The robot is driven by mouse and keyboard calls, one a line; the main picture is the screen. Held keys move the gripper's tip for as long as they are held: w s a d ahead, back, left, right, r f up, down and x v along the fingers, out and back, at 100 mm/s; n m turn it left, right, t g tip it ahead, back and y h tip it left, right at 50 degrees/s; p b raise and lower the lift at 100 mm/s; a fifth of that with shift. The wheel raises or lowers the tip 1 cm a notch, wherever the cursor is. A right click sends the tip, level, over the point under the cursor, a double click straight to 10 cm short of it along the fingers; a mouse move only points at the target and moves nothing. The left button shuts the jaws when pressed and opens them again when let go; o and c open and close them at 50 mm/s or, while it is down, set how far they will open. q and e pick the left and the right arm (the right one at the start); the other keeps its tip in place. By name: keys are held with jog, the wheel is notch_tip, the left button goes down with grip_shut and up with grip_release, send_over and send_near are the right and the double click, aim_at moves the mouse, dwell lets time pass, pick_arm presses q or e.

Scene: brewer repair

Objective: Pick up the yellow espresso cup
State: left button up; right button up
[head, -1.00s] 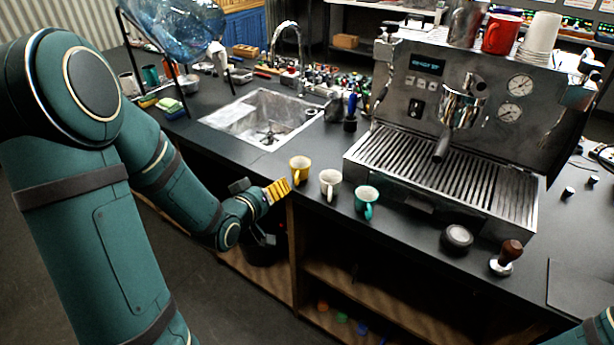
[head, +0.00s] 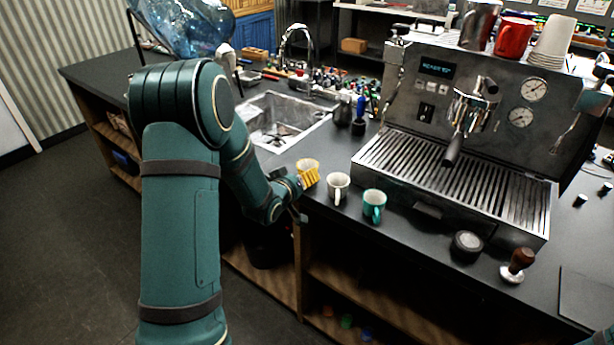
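The yellow espresso cup (head: 307,165) stands upright near the counter's front edge, left of a white cup (head: 338,187) and a teal cup (head: 374,205). The far finger and the gap between the fingers are hidden. My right gripper is out of view.
A sink (head: 278,122) lies behind the cups. The espresso machine (head: 455,130) stands to the right, with a round black puck (head: 467,244) and a wooden-handled tamper (head: 518,262) in front. Below the counter are open shelves (head: 365,290).

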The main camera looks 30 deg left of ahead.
pick_arm(q)
jog(key=shift+w, duration=0.2)
jog(key=shift+c, duration=0.4)
grip_shut()
notch_tip(320, 180, up, 10)
jog(key=shift+f+p, duration=0.1)
jog(key=shift+p, duration=0.8)
